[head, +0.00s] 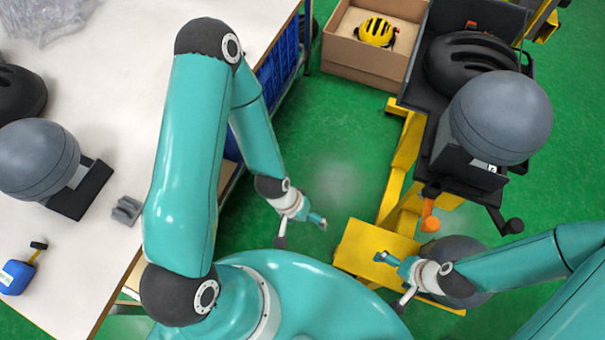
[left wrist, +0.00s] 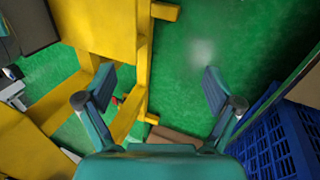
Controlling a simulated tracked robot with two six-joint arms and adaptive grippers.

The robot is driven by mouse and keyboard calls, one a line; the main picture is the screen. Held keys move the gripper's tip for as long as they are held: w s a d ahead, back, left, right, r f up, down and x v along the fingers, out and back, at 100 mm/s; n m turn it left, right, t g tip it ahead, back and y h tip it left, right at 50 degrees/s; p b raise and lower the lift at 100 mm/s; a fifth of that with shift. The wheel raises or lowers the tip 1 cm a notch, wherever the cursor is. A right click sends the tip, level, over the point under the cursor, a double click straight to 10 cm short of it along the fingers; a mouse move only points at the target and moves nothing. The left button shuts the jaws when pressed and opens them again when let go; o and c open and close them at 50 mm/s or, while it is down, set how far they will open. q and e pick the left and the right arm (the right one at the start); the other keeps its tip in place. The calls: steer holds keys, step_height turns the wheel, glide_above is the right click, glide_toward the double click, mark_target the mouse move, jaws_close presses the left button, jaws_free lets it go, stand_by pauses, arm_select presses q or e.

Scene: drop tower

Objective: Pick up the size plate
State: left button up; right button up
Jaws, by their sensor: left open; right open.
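I cannot tell for certain which piece is the size plate. A small grey notched block (head: 126,209) lies on the white table at left, and a small pale label (head: 490,168) shows below the grey headform on the yellow rig. My left gripper (head: 302,232) is open and empty over the green floor, between the table and the rig. My right gripper (head: 389,283) is open and empty above the yellow base plate of the rig.
The white table (head: 120,110) holds a headform (head: 38,158) and a blue object (head: 15,277). Blue bins (head: 275,80) sit below it. The yellow rig (head: 400,165) carries a headform (head: 500,115) and black helmet (head: 470,62). A cardboard box (head: 360,58) holds a yellow helmet (head: 376,31).

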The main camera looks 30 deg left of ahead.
arm_select(q)
steer(key=w+a+r+m, duration=0.1)
steer(key=w+a+r, duration=0.3)
steer(key=w+a, duration=0.25)
steer(key=w+a+r+m+y, duration=0.1)
steer(key=w+a+r+m, duration=0.1)
steer(key=w+a+r, duration=0.45)
steer(key=w+a+r+m, duration=0.1)
steer(key=w+a, duration=0.4)
steer(key=w, duration=0.3)
steer(key=w+a+r+n+t+y, duration=0.2)
steer(key=a+r, duration=0.8)
steer(key=a, duration=0.2)
steer(key=w+a+r+n+t+y, duration=0.1)
steer(key=w+a+r+t+y, duration=0.1)
steer(key=a+r, duration=0.85)
steer(key=p+x, duration=0.2)
steer(key=x, duration=0.9)
steer(key=shift+a+f, duration=0.2)
steer(key=shift+f, duration=0.1)
steer(key=shift+p+x, duration=1.1)
steer(key=shift+x, duration=1.15)
steer(key=shift+w+f, duration=0.35)
steer(key=shift+f, duration=0.05)
steer(key=c, duration=1)
